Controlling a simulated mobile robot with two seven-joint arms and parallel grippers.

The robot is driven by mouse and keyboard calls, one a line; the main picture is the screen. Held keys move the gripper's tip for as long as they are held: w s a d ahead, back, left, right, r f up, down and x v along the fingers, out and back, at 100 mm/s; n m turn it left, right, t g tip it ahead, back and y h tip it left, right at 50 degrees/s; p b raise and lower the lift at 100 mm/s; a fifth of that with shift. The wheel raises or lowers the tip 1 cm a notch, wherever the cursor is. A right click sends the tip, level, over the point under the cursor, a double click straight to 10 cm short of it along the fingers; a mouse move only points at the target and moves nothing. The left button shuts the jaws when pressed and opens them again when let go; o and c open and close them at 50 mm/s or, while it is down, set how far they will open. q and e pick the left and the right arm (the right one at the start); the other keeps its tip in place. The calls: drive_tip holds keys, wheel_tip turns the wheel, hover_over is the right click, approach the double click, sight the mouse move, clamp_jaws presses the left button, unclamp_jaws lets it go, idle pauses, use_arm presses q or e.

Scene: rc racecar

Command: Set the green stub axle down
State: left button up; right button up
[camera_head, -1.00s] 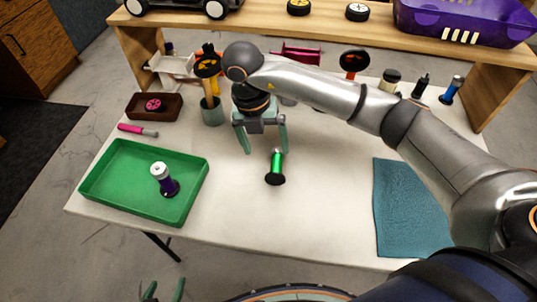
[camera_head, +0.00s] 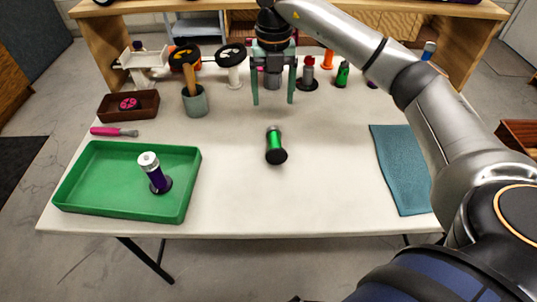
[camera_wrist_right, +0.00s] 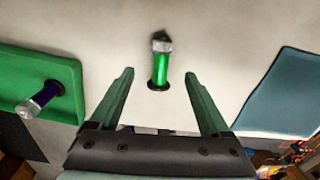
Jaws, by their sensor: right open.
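In the right wrist view the axle (camera_wrist_right: 160,64) shows beyond and between the fingertips, apart from both. My right gripper (camera_head: 272,103) is open and empty, raised above the table behind the axle in the head view. Its two green fingers also show in the right wrist view (camera_wrist_right: 158,76). My left gripper is not in the head view now.
A green tray (camera_head: 75,196) at the left holds a purple stub axle (camera_head: 157,176). A teal cloth (camera_head: 402,172) lies at the right. A pink-handled tool (camera_head: 112,132), a brown box (camera_head: 128,106) and a grey cup (camera_head: 195,102) stand at the back left. Several parts line the back.

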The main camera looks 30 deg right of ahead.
hover_over(274, 132)
drive_tip(key=f, duration=0.6)
drive_tip(key=shift+w+b, duration=0.2)
drive_tip(key=shift+b, duration=0.2)
drive_tip(key=shift+f, duration=0.75)
wheel_tip(274, 132, down, 5)
drive_tip(key=shift+s+r+b, duration=0.1)
drive_tip(key=shift+s+b, duration=0.05)
drive_tip(key=shift+b, duration=0.3)
drive_tip(key=shift+r, duration=0.1)
clamp_jaws()
